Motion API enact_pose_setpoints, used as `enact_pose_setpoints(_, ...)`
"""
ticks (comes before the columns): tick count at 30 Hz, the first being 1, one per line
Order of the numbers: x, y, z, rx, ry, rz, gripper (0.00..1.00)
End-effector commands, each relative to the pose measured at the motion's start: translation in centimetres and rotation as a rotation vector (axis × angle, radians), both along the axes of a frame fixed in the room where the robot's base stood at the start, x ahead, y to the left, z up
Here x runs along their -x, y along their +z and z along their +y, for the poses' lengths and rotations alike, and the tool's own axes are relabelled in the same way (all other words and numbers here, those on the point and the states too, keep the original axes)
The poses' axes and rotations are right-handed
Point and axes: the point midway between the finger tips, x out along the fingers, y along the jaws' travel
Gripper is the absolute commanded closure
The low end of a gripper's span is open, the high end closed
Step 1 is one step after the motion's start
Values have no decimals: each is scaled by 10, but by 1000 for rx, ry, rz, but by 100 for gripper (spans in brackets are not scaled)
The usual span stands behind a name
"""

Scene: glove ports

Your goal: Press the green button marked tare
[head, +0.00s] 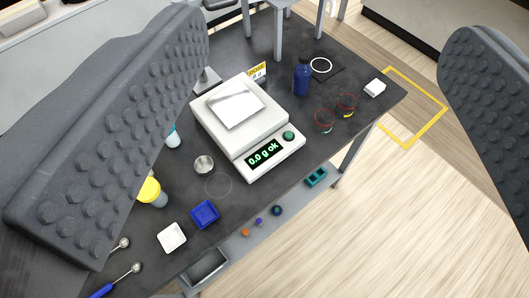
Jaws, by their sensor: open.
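A white balance (222,127) stands on the dark table in the middle of the view. Its display (264,153) reads "0.0 g ok" in green. A round green button (289,136) sits on its front panel, right of the display; any marking on it is too small to read. A square pale pan or paper (236,104) lies on top of the balance. My gripper (325,145) is open and empty. Its two dark, studded fingers show large at the left and right, close to the camera, with the balance between them. Neither finger visibly touches the button.
A blue bottle (302,78) and two red-rimmed glass dishes (324,121) stand right of the balance. A metal cup (204,165), blue tray (205,215), white dish (171,238) and yellow-lidded jar (152,193) stand to its left and front. A lower shelf (250,236) holds small items.

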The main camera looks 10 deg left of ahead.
Motion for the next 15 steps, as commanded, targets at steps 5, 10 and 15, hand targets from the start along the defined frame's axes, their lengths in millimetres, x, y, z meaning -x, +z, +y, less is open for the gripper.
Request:
enact_pose_setpoints(5, 0, 0, 0, 0, 0, 0, 78)
enact_pose_setpoints(10, 0, 0, 0, 0, 0, 0, 100)
enact_pose_setpoints(15, 0, 0, 0, 0, 0, 0, 100)
